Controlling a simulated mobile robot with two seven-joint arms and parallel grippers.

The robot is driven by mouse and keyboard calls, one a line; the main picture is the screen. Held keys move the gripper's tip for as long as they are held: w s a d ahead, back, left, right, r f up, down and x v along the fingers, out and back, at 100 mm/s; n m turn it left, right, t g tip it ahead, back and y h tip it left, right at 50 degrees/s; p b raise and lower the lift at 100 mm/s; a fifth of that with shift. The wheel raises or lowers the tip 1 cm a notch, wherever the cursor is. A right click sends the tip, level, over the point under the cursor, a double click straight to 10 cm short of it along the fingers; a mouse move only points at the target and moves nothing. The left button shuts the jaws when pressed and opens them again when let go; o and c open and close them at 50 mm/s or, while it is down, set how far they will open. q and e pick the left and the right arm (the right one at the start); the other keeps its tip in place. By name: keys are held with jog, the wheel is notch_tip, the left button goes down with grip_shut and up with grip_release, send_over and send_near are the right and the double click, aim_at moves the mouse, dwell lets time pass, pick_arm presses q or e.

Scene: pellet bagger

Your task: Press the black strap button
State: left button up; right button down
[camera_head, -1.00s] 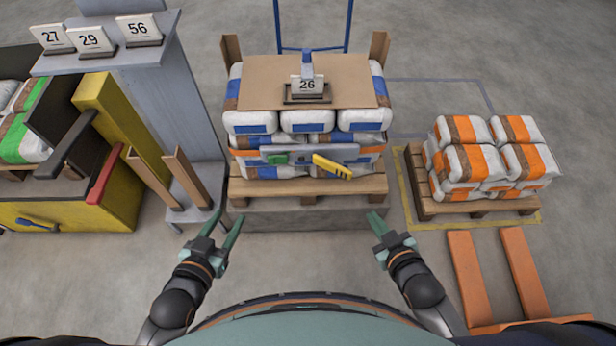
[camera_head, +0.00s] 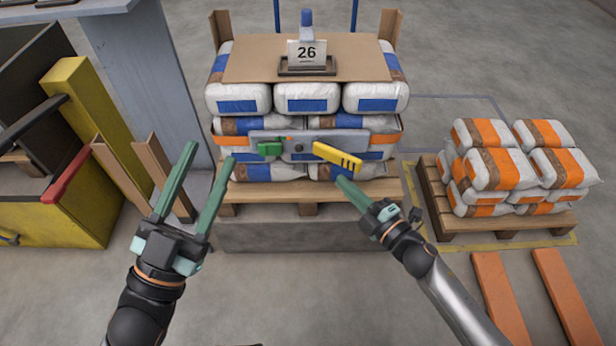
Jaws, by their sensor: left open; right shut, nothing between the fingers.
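A grey strapping panel (camera_head: 312,136) sits across the front of the stack of white-and-blue bags. A small dark round button (camera_head: 299,147) is on the panel, between a green block (camera_head: 270,148) and a yellow handle (camera_head: 338,157) with black stripes. My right gripper (camera_head: 343,184) is shut and empty, its tips just below the yellow handle, to the lower right of the button and apart from it. My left gripper (camera_head: 207,158) is open and empty, left of the panel and in front of the stack's left edge.
The bags stand on a wooden pallet (camera_head: 260,194) above a grey base. A "26" sign (camera_head: 306,53) is on the cardboard top. Orange-banded bags (camera_head: 500,170) stand on a pallet at right. A yellow machine (camera_head: 50,215) stands at left.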

pick_arm(q)
jog(key=s+m+h+b, duration=0.2)
jog(key=s+h+b, duration=0.1)
jog(key=s+d+m+h+b, duration=0.1)
jog(key=shift+s+r, duration=0.3)
jog(key=shift+r, duration=0.1)
pick_arm(e)
jog(key=f+n, duration=0.1)
jog(key=a+f+n+g+y, duration=0.1)
jog(key=f+n, duration=0.1)
jog(key=w+f+n+y, duration=0.1)
jog(key=n, duration=0.1)
jog(key=shift+a+f+g, duration=0.2)
jog(key=shift+a+g, duration=0.05)
jog(key=shift+g, duration=0.15)
pick_arm(q)
jog(key=shift+w, duration=0.1)
pick_arm(e)
jog(key=shift+w+a, duration=0.1)
